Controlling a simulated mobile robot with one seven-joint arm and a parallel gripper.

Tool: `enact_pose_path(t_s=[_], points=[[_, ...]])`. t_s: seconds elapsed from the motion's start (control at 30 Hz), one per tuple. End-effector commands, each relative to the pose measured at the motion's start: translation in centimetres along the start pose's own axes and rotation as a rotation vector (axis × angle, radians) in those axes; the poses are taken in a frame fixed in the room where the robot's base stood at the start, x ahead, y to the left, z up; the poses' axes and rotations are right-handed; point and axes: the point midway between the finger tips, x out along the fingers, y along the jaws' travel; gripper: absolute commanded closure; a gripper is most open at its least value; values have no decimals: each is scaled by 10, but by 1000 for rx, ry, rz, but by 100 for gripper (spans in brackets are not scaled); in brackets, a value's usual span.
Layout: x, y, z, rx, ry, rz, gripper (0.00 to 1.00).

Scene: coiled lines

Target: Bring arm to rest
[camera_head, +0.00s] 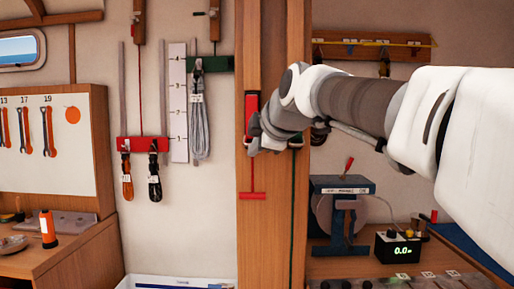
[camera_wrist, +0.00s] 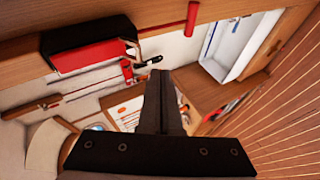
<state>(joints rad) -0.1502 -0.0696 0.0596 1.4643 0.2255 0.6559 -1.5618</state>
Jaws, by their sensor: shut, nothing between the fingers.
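My arm (camera_head: 365,105) reaches in from the right edge of the head view, stretched roughly level toward the wooden post. My gripper (camera_head: 254,147) is at its end, in front of the post beside a red block (camera_head: 251,103). I cannot tell from the head view whether it touches the post. In the wrist view my gripper (camera_wrist: 160,78) has its two dark fingers together with nothing between them. A red and black block (camera_wrist: 95,55) on wood lies to the upper left of the fingers there, apart from them in the picture.
The wooden post (camera_head: 272,235) carries a red line ending in a red bar (camera_head: 266,196). Coiled lines hang left of it, including a grey coil (camera_head: 200,125). A meter (camera_head: 398,249) and a blue-topped device (camera_head: 342,186) stand on the bench at right. A white tray (camera_head: 130,281) is below.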

Motion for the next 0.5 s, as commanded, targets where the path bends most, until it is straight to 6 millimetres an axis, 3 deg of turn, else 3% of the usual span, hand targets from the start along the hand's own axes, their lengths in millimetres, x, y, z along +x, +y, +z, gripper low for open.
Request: enact_pose_path(t_s=[0.03, 0.2, 0.5], points=[[-19, 4, -1, 0, 0, 9, 100], [-58, 5, -1, -1, 0, 8, 100], [-94, 4, 0, 1, 0, 4, 100]])
